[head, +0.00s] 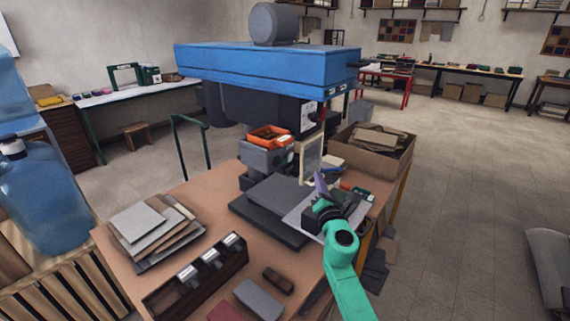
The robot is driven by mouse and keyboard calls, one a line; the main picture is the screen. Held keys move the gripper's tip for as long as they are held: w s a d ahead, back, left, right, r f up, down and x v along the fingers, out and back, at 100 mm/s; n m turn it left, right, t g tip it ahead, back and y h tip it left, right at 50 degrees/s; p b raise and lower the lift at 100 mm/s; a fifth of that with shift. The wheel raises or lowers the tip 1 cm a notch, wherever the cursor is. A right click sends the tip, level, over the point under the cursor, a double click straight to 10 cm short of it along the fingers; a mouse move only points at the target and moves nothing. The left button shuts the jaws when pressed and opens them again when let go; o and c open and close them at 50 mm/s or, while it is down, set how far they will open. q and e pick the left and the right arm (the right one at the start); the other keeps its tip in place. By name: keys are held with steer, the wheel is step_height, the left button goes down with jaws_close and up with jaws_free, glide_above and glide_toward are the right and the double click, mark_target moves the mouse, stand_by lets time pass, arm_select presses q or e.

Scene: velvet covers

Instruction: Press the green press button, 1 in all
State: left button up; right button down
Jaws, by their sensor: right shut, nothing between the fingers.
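A large press with a blue top (265,68) stands on a brown workbench (190,195). On its near side is a grey box (262,158) with an orange tray (268,135) on top. A small green spot (290,157) on the box's right face looks like the green press button, but it is too small to be sure. My right gripper (320,182) is shut and empty, with purple fingers pointing up and away over the grey plates. It is to the right of the grey box and appears apart from it. My left gripper is not in view.
A pale framed panel (311,158) stands just beyond my right gripper. Dark flat plates (270,222) lie below it. A cardboard box (385,150) stands at the back right. Stacked sheets (150,230) and a dark rack (200,275) occupy the bench's left and front.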

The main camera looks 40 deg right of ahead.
steer(key=b, duration=0.2)
glide_toward(288, 161)
steer(key=w+d, duration=0.1)
steer(key=w, duration=0.1)
steer(key=w+d+r, duration=0.1)
steer(key=d, duration=0.1)
steer(key=shift+w+d, duration=0.25)
steer(key=shift+w, duration=0.1)
stand_by(1.7)
steer(key=shift+w+a, duration=0.1)
steer(key=shift+w, duration=0.3)
steer(key=shift+w+a+b, duration=0.2)
steer(key=shift+w+b, duration=0.1)
steer(key=shift+w, duration=0.2)
stand_by(0.6)
stand_by(0.3)
steer(key=shift+s+d+p, duration=0.3)
steer(key=shift+s+p, duration=0.05)
steer(key=shift+s, duration=0.6)
